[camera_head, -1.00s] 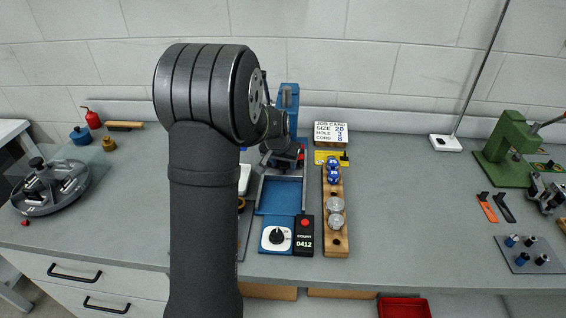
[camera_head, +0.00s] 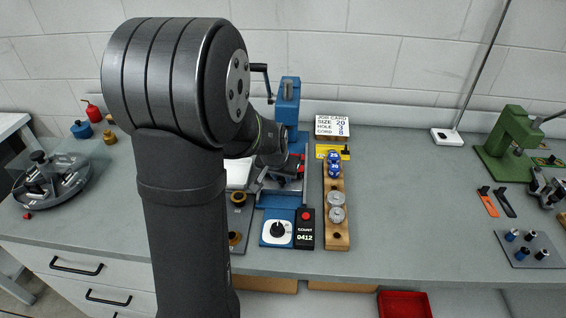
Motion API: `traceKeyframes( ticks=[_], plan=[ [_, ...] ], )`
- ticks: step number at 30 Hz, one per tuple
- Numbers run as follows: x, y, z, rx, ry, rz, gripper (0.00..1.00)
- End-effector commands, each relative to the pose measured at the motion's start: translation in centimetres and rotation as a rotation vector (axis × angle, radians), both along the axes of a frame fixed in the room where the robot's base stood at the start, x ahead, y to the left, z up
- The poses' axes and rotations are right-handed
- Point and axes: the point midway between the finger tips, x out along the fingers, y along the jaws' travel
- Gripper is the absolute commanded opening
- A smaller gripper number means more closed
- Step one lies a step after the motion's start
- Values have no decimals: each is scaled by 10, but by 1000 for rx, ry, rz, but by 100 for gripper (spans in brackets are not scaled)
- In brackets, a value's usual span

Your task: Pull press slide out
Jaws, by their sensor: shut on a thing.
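The blue press (camera_head: 287,104) stands near the wall at mid-bench, with a blue base frame (camera_head: 283,201) reaching toward the front. The press slide (camera_head: 290,187) is in this frame, partly hidden by my wrist and fingers. My gripper (camera_head: 282,177) is low over the base in front of the press column and is shut on the press slide. The exact contact is small and mostly hidden by my arm. A red part (camera_head: 297,160) shows just behind the gripper.
A dial box (camera_head: 277,232) and a black counter (camera_head: 304,229) stand in front of the press base. A wooden block (camera_head: 336,215) with blue and grey pieces is close on the right. A job card (camera_head: 332,128) stands behind it.

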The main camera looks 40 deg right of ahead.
Motion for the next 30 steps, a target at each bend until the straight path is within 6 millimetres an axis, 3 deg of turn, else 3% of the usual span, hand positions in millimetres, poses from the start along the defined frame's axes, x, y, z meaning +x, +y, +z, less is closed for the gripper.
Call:
traceKeyframes(
  ticks=[6, 18, 19, 22, 30],
  plan=[
    [-27, 26, 1, -1, -1, -1, 0],
    [-33, 32, 0, 2, 2, 0, 0],
    [-33, 32, 0, 3, 3, 0, 30],
    [-32, 32, 0, 2, 2, 0, 48],
    [-32, 32, 0, 0, 0, 0, 48]
  ],
)
